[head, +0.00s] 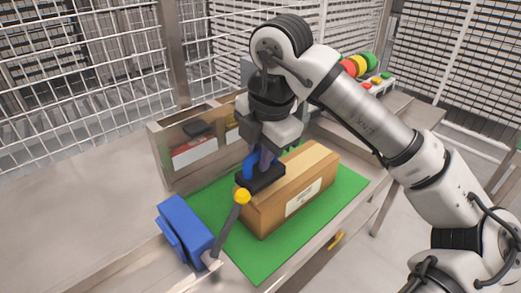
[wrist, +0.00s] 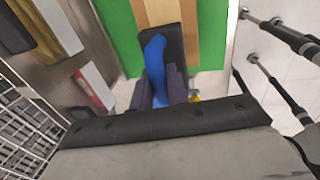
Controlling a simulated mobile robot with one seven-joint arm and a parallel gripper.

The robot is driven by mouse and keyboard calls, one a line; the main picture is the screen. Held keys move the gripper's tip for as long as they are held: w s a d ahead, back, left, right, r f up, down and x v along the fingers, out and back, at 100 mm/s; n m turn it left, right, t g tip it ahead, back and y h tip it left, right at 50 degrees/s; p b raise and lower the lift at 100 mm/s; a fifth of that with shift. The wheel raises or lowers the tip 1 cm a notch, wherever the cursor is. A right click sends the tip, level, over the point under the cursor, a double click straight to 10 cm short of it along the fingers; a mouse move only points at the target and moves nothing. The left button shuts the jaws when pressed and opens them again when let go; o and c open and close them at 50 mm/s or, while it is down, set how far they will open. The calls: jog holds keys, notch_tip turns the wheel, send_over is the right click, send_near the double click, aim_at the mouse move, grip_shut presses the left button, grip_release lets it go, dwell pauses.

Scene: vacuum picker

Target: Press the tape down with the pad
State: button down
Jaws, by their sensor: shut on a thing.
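A brown cardboard box (head: 268,213) lies on a green mat (head: 349,185), a white label on its near side. A paler tape strip (head: 306,159) runs lengthwise along its top; it shows in the wrist view (wrist: 189,16) beside the pad. My gripper (head: 259,163) is shut on the blue handle (head: 249,165) of a black pad (head: 264,181). The pad is flat at the box's left end, over the tape line, and hides that part. I cannot tell whether it touches the tape. In the wrist view the blue handle (wrist: 154,60) sits between my dark fingers.
A blue block-like device (head: 184,229) stands left of the mat. A grey rod with a yellow knob (head: 243,197) rises close in front of the pad. An open bin (head: 180,181) with several items stands behind left. Red, yellow and green lamps (head: 357,65) are at the back right.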

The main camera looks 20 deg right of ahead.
jog(key=shift+f, duration=0.1)
jog(key=shift+f+b, duration=0.9)
jog(key=shift+b, duration=0.2)
jog(key=shift+f+b, duration=0.45)
jog(key=shift+r, duration=0.1)
dwell(0.6)
jog(key=shift+r+p, duration=1.25)
jog(key=shift+r, duration=0.95)
jog(key=shift+w, duration=0.15)
